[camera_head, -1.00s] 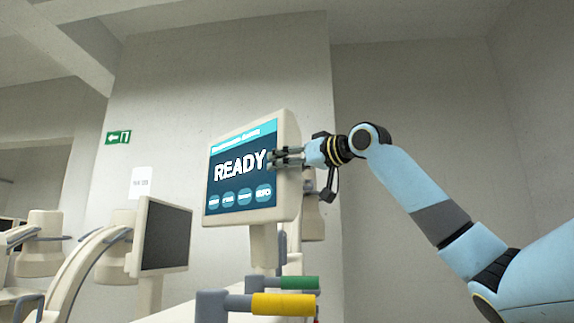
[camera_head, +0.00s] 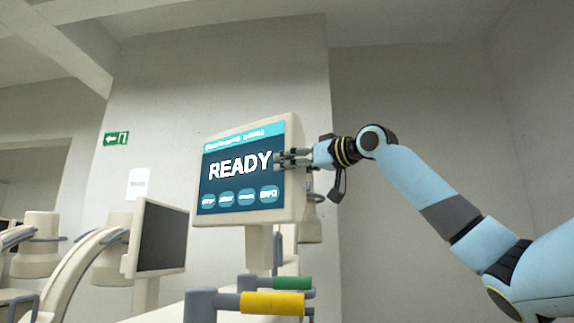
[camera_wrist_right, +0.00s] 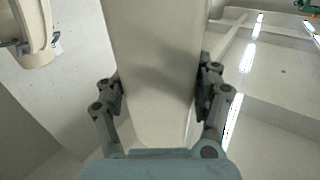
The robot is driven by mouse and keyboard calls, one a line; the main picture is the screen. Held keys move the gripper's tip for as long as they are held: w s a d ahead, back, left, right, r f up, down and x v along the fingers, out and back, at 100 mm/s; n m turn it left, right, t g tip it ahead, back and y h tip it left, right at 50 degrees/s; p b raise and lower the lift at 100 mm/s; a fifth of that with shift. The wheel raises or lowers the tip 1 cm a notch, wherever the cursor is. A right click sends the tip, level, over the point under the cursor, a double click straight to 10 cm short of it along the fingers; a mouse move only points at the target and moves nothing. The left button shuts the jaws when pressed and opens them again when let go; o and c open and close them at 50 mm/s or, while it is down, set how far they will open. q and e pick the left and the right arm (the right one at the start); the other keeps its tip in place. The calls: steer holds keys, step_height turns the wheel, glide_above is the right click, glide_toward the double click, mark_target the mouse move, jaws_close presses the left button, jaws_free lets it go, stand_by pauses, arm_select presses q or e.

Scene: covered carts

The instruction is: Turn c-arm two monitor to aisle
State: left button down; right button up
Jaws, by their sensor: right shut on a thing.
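The c-arm monitor (camera_head: 238,217) has a cream housing and a lit screen (camera_head: 240,180) reading READY, and stands on a post in the middle of the head view. Its screen faces me, turned slightly to the left. My right gripper (camera_head: 285,160) is at the monitor's right edge, shut on the housing. In the right wrist view, the gripper (camera_wrist_right: 160,105) has its fingers on both sides of the cream housing (camera_wrist_right: 158,50). My left gripper is not in view.
A dark-screened monitor (camera_head: 161,237) stands to the left beside a curved cream arm (camera_head: 80,265). Yellow (camera_head: 272,303) and green (camera_head: 292,283) handles are below the lit monitor. A green exit sign (camera_head: 116,138) is on the wall. Clear space lies to the right of my arm.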

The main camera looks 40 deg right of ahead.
steer(key=shift+o, duration=0.8)
steer(key=d, duration=0.3)
steer(key=s+d, duration=0.1)
steer(key=shift+d+r, duration=0.3)
steer(key=shift+d, duration=0.05)
steer(key=shift+o, duration=0.2)
steer(key=shift+s+d, duration=0.1)
steer(key=shift+d, duration=1.25)
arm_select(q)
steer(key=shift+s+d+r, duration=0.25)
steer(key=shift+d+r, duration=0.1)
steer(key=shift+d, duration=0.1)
arm_select(e)
steer(key=o, duration=1.3)
steer(key=shift+a, duration=0.1)
steer(key=shift+o, duration=0.5)
steer(key=shift+w+f, duration=0.25)
steer(key=shift+w, duration=0.35)
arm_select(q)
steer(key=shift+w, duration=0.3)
arm_select(e)
steer(key=shift+w+a+f, duration=0.1)
steer(key=shift+w+a, duration=0.1)
steer(key=shift+w, duration=0.05)
